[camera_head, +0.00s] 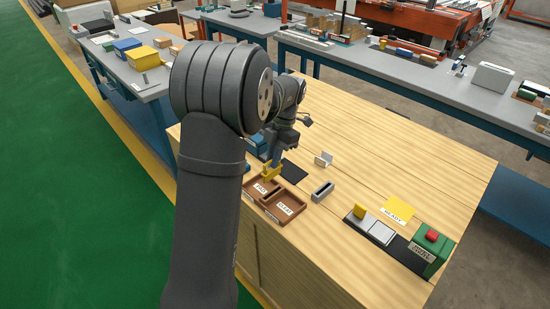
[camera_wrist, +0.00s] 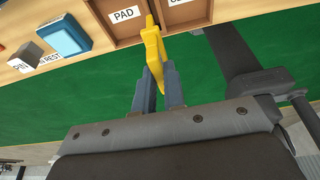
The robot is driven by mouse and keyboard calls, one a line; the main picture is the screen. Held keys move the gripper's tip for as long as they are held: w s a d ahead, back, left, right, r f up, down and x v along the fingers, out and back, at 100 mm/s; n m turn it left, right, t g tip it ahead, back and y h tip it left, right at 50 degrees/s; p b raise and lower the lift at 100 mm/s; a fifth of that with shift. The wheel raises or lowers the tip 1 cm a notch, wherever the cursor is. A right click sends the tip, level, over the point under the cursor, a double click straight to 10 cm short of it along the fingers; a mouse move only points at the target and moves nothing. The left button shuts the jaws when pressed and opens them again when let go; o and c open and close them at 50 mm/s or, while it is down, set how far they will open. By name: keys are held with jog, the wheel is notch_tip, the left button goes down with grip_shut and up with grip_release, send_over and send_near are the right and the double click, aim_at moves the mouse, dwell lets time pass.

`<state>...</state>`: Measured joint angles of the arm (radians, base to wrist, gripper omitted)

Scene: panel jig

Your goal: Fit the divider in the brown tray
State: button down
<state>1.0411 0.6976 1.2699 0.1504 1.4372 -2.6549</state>
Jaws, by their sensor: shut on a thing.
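My gripper (camera_head: 272,160) is shut on a yellow piece (camera_head: 272,173), which I take to be the divider. In the wrist view the two grey fingertips (camera_wrist: 159,80) pinch the lower end of the yellow divider (camera_wrist: 154,42), and its upper end overlaps the brown tray (camera_wrist: 128,31). The brown tray (camera_head: 272,204) has two side-by-side labelled compartments, one reading PAD in the wrist view. In the head view the divider is at the tray's far edge. I cannot tell whether it touches the tray. My arm hides part of the bench to the left.
A grey slotted block (camera_head: 322,191) stands just right of the tray, with a white bracket (camera_head: 324,159) behind it. A dark mat (camera_head: 291,170) lies nearby. A blue block (camera_wrist: 64,35) is beside the tray. A green box with a red button (camera_head: 431,248) stands far right.

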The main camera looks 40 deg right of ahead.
aim_at(273, 172)
jog(key=shift+f, duration=2.9)
jog(key=shift+f, duration=2.05)
jog(key=c, duration=1.4)
grip_release()
jog(key=shift+c, duration=0.2)
jog(key=v, duration=1.7)
jog(key=shift+r, duration=0.2)
jog(key=shift+f, duration=0.1)
